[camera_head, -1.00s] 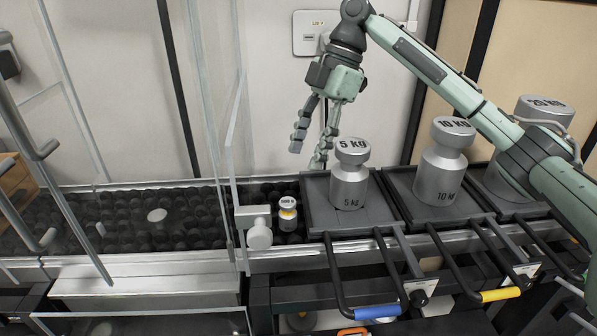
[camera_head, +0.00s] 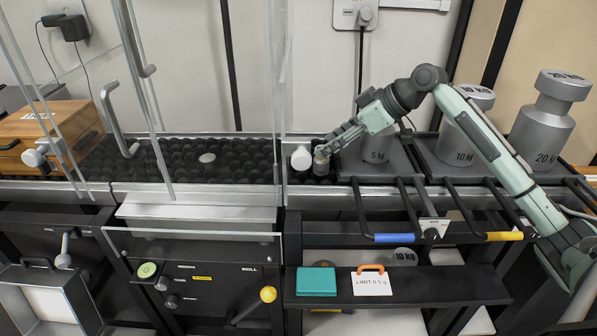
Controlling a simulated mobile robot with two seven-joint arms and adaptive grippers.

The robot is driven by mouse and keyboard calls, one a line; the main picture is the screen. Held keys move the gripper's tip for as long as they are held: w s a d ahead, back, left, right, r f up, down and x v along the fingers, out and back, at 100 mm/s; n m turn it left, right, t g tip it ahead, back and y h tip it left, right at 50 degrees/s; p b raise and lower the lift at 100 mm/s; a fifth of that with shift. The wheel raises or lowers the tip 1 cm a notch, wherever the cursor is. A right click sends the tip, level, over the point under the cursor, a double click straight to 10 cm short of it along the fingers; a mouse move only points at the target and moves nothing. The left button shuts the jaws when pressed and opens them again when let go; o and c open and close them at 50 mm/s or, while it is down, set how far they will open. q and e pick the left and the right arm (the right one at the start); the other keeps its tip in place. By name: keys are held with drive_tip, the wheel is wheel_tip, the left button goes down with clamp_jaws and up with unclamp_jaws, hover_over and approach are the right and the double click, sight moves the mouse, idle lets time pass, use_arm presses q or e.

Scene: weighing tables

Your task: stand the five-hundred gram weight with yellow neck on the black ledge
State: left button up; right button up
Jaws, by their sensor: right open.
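The small silver weight (camera_head: 321,168) stands on the dark bumpy surface, just left of the trays. Its upper part and yellow neck are covered by my right gripper (camera_head: 324,151), so I cannot read its label here. My right gripper is open, its fingers reaching in from the right at the weight's top; I cannot tell whether they touch it. The black ledge (camera_head: 450,284) runs along the front, lower than the weight, with bare room on its right part. My left gripper is out of view.
A teal box (camera_head: 316,281) and a card with an orange handle (camera_head: 371,281) occupy the ledge's left part. A white knob (camera_head: 301,158) and glass panes are left of the weight. The 5 kg weight (camera_head: 377,150) stands close right. Tray handles (camera_head: 388,238) jut forward.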

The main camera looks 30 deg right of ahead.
sight(311, 168)
drive_tip(key=shift+s+d+f, duration=0.1)
drive_tip(key=shift+d, duration=0.05)
drive_tip(key=shift+f, duration=0.1)
drive_tip(key=x, duration=0.7)
drive_tip(key=shift+w+d+p, duration=0.1)
drive_tip(key=shift+w+p, duration=0.2)
drive_tip(key=shift+w, duration=0.1)
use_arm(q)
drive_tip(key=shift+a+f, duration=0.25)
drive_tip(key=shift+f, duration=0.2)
use_arm(e)
drive_tip(key=shift+f, duration=0.15)
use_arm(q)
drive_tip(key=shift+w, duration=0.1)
use_arm(e)
clamp_jaws()
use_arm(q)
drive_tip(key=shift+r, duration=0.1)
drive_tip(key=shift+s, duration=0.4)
